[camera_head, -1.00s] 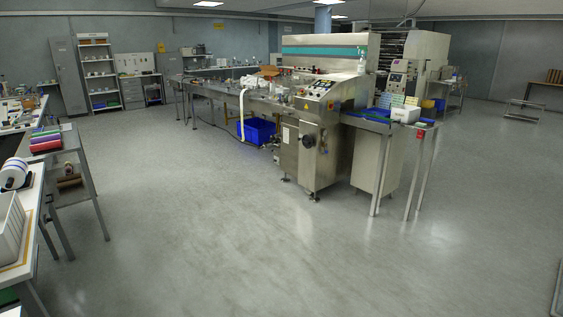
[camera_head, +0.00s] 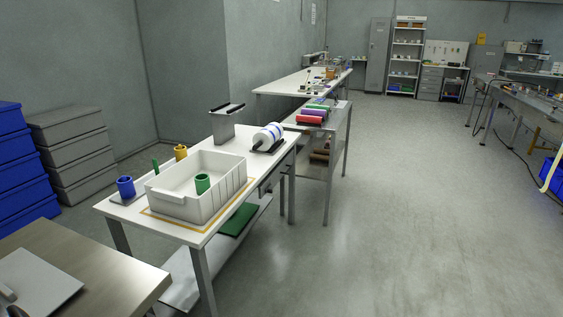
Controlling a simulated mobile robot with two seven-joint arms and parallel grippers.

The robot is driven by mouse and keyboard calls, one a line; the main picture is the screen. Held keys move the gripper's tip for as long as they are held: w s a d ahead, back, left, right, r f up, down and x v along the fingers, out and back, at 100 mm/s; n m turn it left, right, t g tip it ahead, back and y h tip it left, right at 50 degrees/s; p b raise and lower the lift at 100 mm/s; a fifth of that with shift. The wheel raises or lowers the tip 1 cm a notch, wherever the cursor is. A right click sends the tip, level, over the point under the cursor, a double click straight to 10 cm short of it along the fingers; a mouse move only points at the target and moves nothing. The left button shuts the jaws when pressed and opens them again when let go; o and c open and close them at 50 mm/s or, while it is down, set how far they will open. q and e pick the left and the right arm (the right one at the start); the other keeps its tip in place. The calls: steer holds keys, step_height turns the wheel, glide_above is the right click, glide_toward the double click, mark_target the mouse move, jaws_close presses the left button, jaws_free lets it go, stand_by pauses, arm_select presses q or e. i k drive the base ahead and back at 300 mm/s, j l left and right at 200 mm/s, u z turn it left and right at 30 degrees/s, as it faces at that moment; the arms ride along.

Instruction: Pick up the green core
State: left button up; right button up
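The green core (camera_head: 202,184) is a short, hollow green cylinder. It stands inside the white bin (camera_head: 212,208), toward its front right side. The bin sits within a yellow outline on the white table (camera_head: 225,143) at the left. A blue core (camera_head: 126,187) stands on the table left of the bin, on a dark base. A yellow core (camera_head: 181,152) stands behind the bin, and a thin green post (camera_head: 155,166) rises near it. Neither of my grippers is in view.
A metal table (camera_head: 75,270) is at the near left. Blue crates (camera_head: 20,165) and grey crates (camera_head: 75,150) are stacked by the wall. A white roll (camera_head: 268,136) and colored rolls (camera_head: 312,116) lie farther back. The floor (camera_head: 400,220) at the right is clear.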

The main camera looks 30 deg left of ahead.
mark_target(202, 182)
steer(key=i+j+u, duration=0.15)
steer(key=i+u, duration=0.6)
steer(key=i, duration=0.2)
steer(key=i+l+u, duration=0.2)
steer(key=i+u, duration=0.2)
steer(key=i, duration=0.1)
